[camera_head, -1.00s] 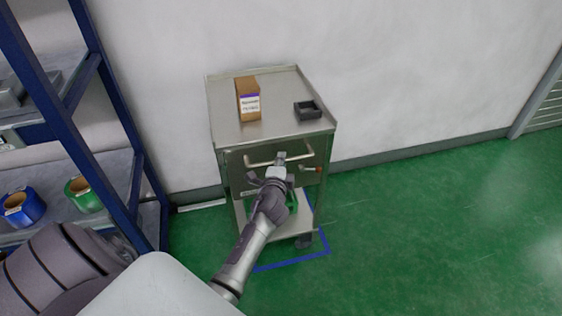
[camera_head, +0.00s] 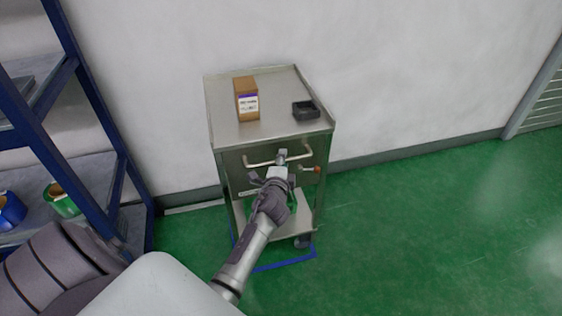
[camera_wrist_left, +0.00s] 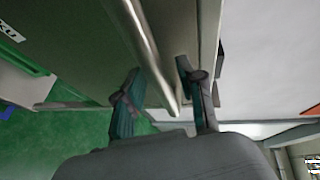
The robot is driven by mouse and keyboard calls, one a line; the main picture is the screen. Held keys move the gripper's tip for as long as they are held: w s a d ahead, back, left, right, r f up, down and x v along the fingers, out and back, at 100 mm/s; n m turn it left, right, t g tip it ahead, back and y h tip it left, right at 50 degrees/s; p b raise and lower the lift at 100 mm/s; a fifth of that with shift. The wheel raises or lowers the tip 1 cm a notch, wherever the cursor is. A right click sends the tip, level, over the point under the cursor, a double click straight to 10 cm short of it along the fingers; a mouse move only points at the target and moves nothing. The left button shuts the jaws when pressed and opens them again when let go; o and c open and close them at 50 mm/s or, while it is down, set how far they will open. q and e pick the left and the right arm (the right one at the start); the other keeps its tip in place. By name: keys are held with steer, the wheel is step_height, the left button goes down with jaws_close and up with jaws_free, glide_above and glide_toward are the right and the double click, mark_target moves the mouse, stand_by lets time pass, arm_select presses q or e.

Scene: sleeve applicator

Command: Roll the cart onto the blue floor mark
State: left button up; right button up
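The grey metal cart (camera_head: 232,160) stands close to the wall, with a bar handle (camera_head: 262,163) on its near side. The blue floor mark (camera_head: 288,263) is an outline on the green floor. Its front edge and right corner show just in front of the cart's near wheel; the rest is mostly hidden under the cart. My left gripper (camera_head: 281,160) is at the handle. My right gripper is not in view.
A brown box (camera_head: 246,100) and a small dark tray (camera_head: 306,110) sit on the cart's top. A blue shelf rack (camera_head: 95,130) with tape rolls (camera_head: 62,199) stands at the left. The white wall is behind the cart. Open green floor (camera_head: 430,220) lies to the right.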

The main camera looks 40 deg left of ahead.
arm_select(q)
steer(key=shift+s+a, duration=0.1)
steer(key=shift+s, duration=0.15)
steer(key=v, duration=1.1)
steer(key=shift+s+d, duration=0.3)
